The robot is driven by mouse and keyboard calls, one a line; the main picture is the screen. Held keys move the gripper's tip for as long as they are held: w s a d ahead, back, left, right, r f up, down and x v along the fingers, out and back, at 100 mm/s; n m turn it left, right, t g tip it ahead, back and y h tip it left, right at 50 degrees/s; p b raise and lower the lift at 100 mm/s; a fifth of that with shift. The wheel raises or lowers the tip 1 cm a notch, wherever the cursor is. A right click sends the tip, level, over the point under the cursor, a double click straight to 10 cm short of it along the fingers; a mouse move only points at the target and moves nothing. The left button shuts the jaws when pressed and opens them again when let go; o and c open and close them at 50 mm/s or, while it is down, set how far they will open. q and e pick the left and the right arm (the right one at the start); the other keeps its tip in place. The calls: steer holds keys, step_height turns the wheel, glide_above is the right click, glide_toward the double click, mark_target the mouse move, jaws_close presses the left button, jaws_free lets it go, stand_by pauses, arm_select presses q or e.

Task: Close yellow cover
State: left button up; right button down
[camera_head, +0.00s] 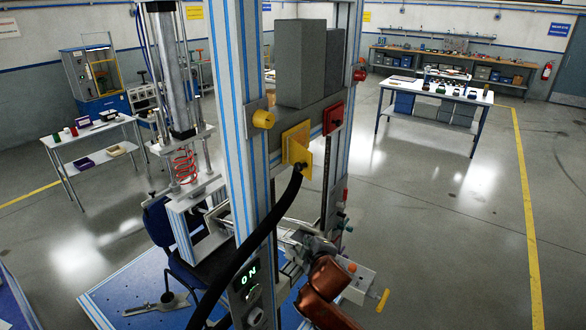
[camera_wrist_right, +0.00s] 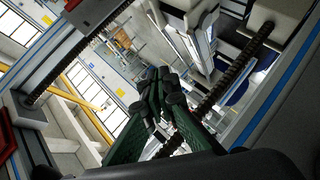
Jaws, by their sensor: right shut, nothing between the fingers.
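The yellow cover (camera_head: 297,143) is a small square plate on the frame's crossbar in the head view. Its lower part sticks out, with the end of a thick black hose just beneath it. I cannot tell its exact angle. The cover cannot be made out in that view. My left gripper is not in view.
A tall blue-and-white frame (camera_head: 245,100) stands close in front, with a yellow knob (camera_head: 264,119), a red box (camera_head: 333,118) and grey blocks (camera_head: 302,62). The black hose (camera_head: 250,245) runs down across it. A blue chair (camera_head: 160,225) stands behind. Floor at right is clear.

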steer(key=s+a+r+n+t, duration=0.1)
steer(key=s+a+r, duration=0.15)
steer(key=r, duration=0.35)
steer(key=s+a+r+n+t+y+p, duration=0.1)
steer(key=s+r, duration=0.2)
steer(key=r, duration=0.4)
steer(key=s+a+r+n+t, duration=0.1)
steer(key=s+a+r, duration=0.15)
steer(key=r, duration=0.35)
steer(key=s+r+n+t+y+p, duration=0.15)
steer(key=s+r+n, duration=0.25)
steer(key=s+r, duration=1)
steer(key=w+f+p, duration=0.1)
steer(key=w+p, duration=0.5)
steer(key=w, duration=0.5)
steer(key=shift+d+p, duration=0.35)
steer(key=shift+d, duration=0.1)
steer(key=shift+a, duration=0.1)
steer(key=shift+s, duration=0.1)
steer(key=shift+d+y, duration=0.2)
steer(key=shift+y, duration=0.15)
